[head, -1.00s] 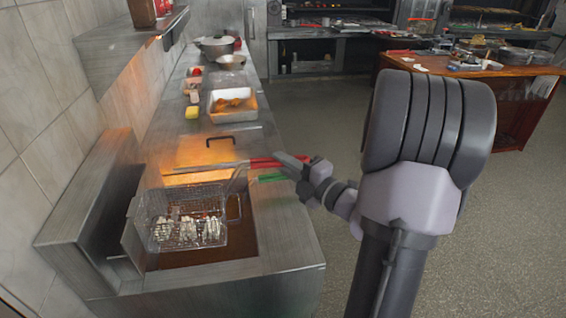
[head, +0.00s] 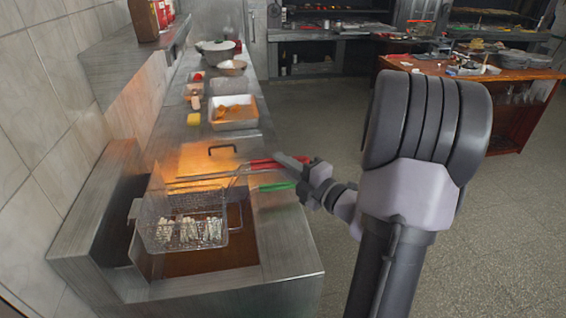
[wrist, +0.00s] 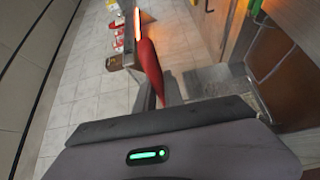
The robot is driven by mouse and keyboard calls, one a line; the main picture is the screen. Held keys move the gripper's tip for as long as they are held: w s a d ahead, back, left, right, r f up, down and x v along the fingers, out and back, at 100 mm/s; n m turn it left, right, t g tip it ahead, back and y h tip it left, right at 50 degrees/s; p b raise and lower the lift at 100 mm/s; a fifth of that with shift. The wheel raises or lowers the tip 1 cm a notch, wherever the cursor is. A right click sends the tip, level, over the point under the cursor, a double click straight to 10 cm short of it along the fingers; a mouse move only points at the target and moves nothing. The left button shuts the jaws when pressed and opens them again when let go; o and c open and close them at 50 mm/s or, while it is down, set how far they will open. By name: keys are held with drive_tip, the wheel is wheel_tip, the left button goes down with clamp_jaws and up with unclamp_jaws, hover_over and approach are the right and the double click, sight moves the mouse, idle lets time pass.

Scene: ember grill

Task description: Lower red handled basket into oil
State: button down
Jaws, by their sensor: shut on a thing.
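The wire basket (head: 160,236) holds several pale, fry-like pieces and sits over the fryer well, with dark brown oil (head: 205,263) showing below and beside it. I cannot tell whether its bottom touches the oil. A red handle (head: 262,165) lies to its upper right, with a green handle (head: 277,187) just below. My gripper (head: 288,164) is at the right end of the red handle, shut on it. In the wrist view, the red handle (wrist: 150,70) rises from between my fingers, whose tips are partly hidden by the gripper body.
A metal lid with a dark handle (head: 222,150) lies behind the fryer. A tiled wall borders the left; open floor (head: 440,260) lies right.

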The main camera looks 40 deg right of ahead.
sight(303, 160)
drive_tip(key=shift+r, duration=0.55)
drive_tip(key=shift+f, duration=0.15)
drive_tip(key=shift+s+d+p, duration=0.25)
drive_tip(key=shift+s+d, duration=0.2)
drive_tip(key=shift+d, duration=0.25)
drive_tip(key=shift+s+d+p, duration=0.3)
drive_tip(key=shift+s+d, duration=0.1)
drive_tip(key=shift+d, duration=0.35)
drive_tip(key=shift+s+d+p, duration=0.25)
drive_tip(key=shift+s+d, duration=0.2)
drive_tip(key=shift+d, duration=0.25)
